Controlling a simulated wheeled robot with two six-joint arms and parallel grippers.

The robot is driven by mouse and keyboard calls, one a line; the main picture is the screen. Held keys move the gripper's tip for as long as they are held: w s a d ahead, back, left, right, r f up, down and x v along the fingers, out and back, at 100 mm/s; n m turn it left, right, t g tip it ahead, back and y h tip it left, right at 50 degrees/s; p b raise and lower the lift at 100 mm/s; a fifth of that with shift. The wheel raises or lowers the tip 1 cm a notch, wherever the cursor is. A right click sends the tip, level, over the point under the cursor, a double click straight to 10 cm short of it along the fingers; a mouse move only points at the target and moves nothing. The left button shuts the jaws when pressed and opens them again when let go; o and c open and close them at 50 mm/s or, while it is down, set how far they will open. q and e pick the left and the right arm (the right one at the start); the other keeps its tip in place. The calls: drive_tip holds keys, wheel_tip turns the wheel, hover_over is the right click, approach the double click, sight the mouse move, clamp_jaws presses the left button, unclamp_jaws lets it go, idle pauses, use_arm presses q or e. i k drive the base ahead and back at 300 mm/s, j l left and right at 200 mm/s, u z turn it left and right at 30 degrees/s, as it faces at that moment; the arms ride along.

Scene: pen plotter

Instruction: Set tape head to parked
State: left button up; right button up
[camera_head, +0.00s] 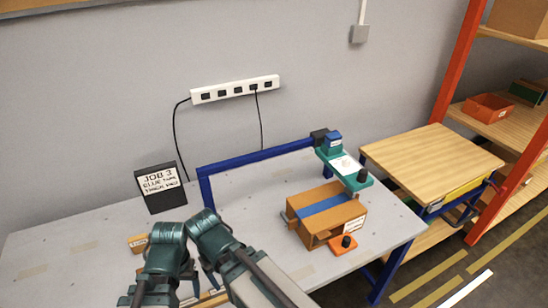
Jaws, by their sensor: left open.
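A teal head (345,164) with a blue block, a white label and a black knob sits at the right end of a blue gantry bar (262,158); it looks like the tape head. A brown carton (318,222) with a blue strip along its top stands below it. An orange plate (341,246) with a black knob lies at the carton's front right. My left gripper (150,298) is at the bottom edge, left of the carton and well apart from the head. It is open; its fingertips are hard to make out. My right gripper is not in view.
A black sign (161,186) reading "JOB 3" stands at the grey table's back left. A small labelled orange block (138,243) lies near my arm. A power strip (235,89) hangs on the wall. A wooden cart (432,160) and an orange shelf rack (460,70) stand right.

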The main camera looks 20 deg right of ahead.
sight(355, 178)
drive_tip(key=z, duration=1.3)
